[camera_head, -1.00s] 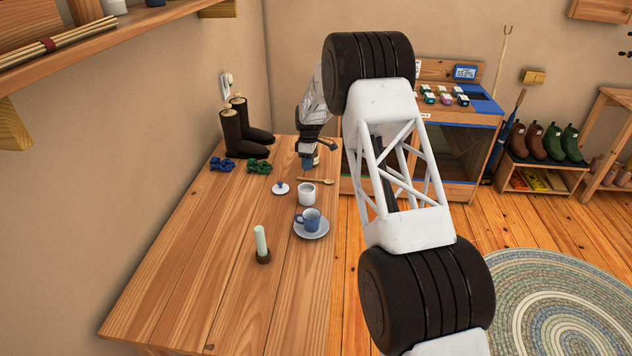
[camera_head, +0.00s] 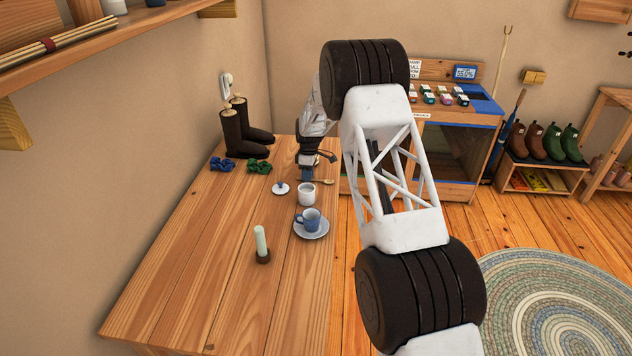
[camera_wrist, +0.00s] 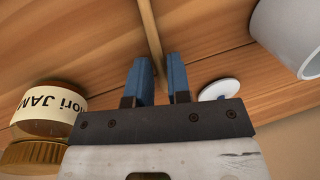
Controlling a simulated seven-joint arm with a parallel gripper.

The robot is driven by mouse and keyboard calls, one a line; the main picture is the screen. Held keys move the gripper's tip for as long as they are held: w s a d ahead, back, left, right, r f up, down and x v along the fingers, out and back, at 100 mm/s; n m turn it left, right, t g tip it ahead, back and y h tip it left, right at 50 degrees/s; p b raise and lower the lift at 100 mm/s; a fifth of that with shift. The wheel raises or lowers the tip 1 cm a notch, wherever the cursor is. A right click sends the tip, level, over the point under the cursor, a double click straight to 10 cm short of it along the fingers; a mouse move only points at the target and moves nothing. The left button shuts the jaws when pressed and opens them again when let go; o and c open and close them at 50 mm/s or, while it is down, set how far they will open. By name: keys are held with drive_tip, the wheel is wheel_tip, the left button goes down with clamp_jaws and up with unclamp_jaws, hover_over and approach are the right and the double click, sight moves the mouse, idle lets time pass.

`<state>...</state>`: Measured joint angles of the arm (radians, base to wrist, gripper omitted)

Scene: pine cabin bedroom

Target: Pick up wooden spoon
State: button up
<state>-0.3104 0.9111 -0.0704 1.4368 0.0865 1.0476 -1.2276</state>
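The wooden spoon (camera_head: 328,182) lies on the table just beyond the white pot in the head view, its bowl end to the right and the rest partly hidden by my gripper (camera_head: 306,175). In the wrist view its thin handle (camera_wrist: 150,32) runs down from the top edge to between the two blue fingers. My gripper (camera_wrist: 158,68) is open, with a gap on both sides of the handle. The fingers are low over the spoon; I cannot tell whether they touch the table.
A white pot (camera_head: 307,196), its lid (camera_head: 280,188) and a blue cup (camera_head: 311,220) on a saucer stand nearby. A jam jar (camera_wrist: 48,108) is close to my gripper in the wrist view.

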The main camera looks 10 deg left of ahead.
idle(0.4)
clamp_jaws()
wheel_tip(320, 180, up, 10)
idle(0.9)
drive_tip(key=shift+s, duration=0.1)
idle(0.5)
